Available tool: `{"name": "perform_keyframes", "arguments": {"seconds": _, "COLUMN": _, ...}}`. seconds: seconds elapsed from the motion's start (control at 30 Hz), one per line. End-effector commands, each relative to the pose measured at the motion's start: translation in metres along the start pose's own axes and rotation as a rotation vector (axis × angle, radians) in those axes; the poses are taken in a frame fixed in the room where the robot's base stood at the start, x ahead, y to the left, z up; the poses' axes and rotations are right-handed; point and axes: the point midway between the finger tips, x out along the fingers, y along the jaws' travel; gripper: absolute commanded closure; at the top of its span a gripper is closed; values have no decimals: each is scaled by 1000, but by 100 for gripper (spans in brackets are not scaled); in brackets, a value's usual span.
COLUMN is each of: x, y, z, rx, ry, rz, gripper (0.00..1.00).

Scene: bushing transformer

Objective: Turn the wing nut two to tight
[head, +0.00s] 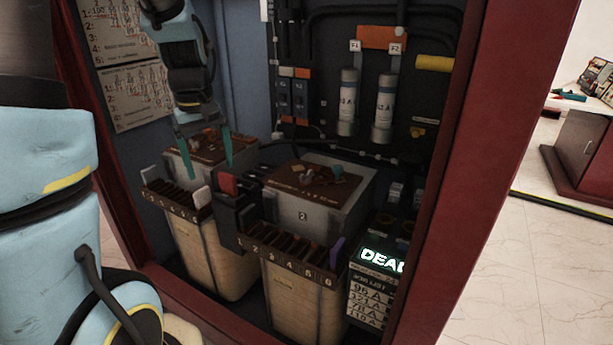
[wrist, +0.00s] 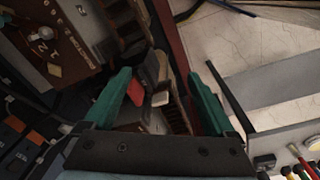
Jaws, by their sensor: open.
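My gripper (head: 205,157) has two teal fingers spread apart with nothing gripped. It hangs over the brown top of the left box (head: 198,150), left of the box marked 2 (head: 303,216). Small wing-like nuts (head: 318,174) sit on the brown top of box 2; which one is wing nut two I cannot tell. In the wrist view, the open fingers (wrist: 160,75) frame a red block (wrist: 136,92) and a pale lever tab (wrist: 161,98). A brown top with small nuts (wrist: 45,48) lies at upper left there, outside the fingers.
A dark unit with the red block (head: 229,184) stands between the boxes. Slotted strips with coloured levers line the box fronts; a purple lever (head: 337,249) is at right. The red cabinet frame (head: 455,170) bounds the right. Two fuses (head: 348,100) hang on the back panel.

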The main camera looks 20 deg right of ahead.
Motion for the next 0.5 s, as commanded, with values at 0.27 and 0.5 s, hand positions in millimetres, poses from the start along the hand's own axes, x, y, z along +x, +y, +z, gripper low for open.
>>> {"name": "perform_keyframes", "arguments": {"seconds": 0.27, "x": -2, "y": 151, "z": -11, "rx": -214, "ry": -41, "rz": -35, "gripper": 10}}
{"name": "perform_keyframes", "arguments": {"seconds": 0.5, "x": -12, "y": 222, "z": 11, "rx": -308, "ry": -41, "rz": -59, "gripper": 10}}
